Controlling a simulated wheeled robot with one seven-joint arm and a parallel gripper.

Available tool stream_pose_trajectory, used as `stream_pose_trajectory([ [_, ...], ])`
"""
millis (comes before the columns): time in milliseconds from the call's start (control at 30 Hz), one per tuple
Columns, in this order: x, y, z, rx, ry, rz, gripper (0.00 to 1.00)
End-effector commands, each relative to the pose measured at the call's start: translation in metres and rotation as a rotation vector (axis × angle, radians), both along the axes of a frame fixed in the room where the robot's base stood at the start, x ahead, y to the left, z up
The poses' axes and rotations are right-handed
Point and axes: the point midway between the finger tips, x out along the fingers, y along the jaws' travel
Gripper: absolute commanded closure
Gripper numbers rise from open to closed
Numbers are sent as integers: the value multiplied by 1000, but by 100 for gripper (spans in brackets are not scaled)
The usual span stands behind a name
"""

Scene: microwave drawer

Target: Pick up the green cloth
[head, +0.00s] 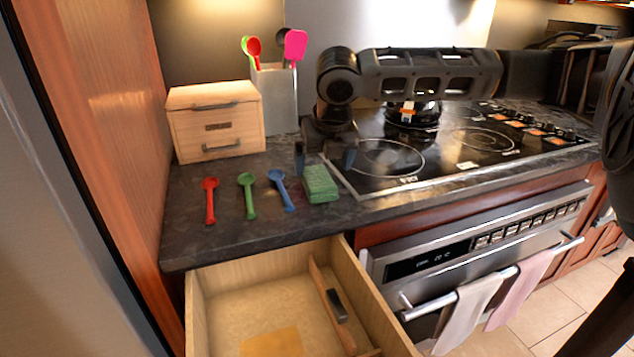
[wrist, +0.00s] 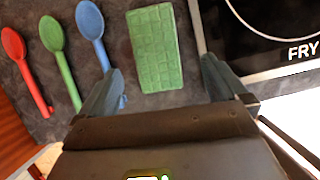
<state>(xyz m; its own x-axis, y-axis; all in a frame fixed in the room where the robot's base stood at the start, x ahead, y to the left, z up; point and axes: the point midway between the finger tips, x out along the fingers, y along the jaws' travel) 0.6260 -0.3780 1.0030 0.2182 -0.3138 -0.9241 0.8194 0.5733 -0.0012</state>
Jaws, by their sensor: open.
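The green cloth (head: 319,184) is a small green block-like piece lying on the dark counter, right of the blue spoon and beside the cooktop. In the wrist view the green cloth (wrist: 157,48) shows a grid-textured top, ahead of my fingertips and between their lines. My gripper (head: 326,160) is above the counter near the cloth's far end in the head view. In the wrist view my gripper (wrist: 160,78) has its fingers wide apart, with nothing between them but the cloth's near end and counter. I cannot tell how high the fingertips are above the cloth.
Red (head: 209,200), green (head: 248,195) and blue (head: 282,190) spoons lie left of the cloth. A wooden box (head: 215,120) and a utensil holder (head: 275,98) stand behind. The cooktop (head: 395,160) is at right. An open drawer (head: 235,295) juts out below the counter.

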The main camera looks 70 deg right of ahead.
Motion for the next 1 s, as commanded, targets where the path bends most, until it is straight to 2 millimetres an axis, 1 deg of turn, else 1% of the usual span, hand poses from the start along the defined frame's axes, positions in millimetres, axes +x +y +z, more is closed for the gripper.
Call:
stream_pose_trajectory([
  [167,7,-2,-22,3,1,0,1],
  [300,11,-8,-40,1,0,-2,1],
  [400,12,-9,-44,1,-1,0,1],
  [567,12,-9,-44,-1,-1,1,1],
  [1000,12,-9,-44,0,-1,0,43],
])
